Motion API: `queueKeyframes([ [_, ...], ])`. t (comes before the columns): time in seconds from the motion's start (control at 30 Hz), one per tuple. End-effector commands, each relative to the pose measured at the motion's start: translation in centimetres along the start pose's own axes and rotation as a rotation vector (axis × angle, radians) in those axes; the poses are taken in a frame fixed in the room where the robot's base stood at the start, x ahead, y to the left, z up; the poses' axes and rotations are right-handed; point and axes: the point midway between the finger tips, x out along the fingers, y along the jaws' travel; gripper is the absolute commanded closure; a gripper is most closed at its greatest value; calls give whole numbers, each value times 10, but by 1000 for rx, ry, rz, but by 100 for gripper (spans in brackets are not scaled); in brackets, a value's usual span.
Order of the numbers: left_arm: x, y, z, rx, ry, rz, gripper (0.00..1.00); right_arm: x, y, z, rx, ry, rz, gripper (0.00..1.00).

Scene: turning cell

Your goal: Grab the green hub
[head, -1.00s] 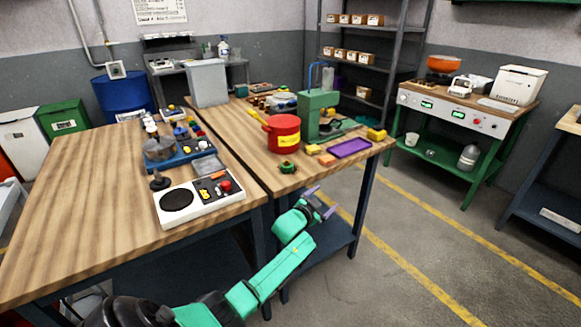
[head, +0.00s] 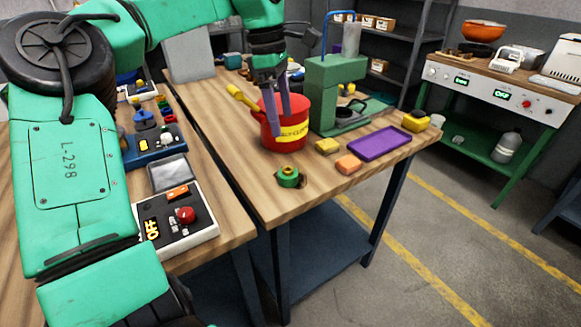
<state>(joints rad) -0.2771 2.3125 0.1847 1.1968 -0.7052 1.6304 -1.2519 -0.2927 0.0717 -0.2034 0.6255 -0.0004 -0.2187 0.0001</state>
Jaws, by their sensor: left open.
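The green hub (head: 288,178) is a small green round part with a brass-coloured centre. It sits on the wooden table, near its front edge, with a dark round patch beside it. My left gripper (head: 279,126) is open, with two purple fingers pointing down. It hangs above and behind the hub in the picture, in front of the red pot, and is apart from the hub. Nothing shows between its fingers. My right gripper is not in view.
The red pot (head: 288,138) with a yellow handle stands behind the hub. A green press (head: 335,90), yellow block (head: 328,147), orange block (head: 348,164) and purple tray (head: 379,143) lie to the right.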

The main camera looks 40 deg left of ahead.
Motion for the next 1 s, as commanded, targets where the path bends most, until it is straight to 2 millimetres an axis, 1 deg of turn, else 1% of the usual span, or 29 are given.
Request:
queueKeyframes([
  [0.07,14,-2,-1,9,13,-9,6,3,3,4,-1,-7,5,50],
  [0.2,50,-2,-1,7,7,-9,6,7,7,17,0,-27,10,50],
  [0.3,73,-2,-1,6,6,-8,6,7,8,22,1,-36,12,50],
  [0.47,93,-2,0,4,5,-5,6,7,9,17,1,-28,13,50],
  [0.6,119,-5,-2,3,5,-8,6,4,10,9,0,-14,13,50],
  [0.7,136,-4,-2,3,4,-5,6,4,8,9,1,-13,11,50],
  [0.8,141,-4,-2,3,2,-2,6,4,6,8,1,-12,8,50],
  [0.93,141,-4,-2,3,2,-1,6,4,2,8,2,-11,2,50],
  [0.97,141,-4,-2,3,2,-1,10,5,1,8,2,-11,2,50],
  [1.0,141,-4,-2,3,2,-1,25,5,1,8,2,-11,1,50],
])
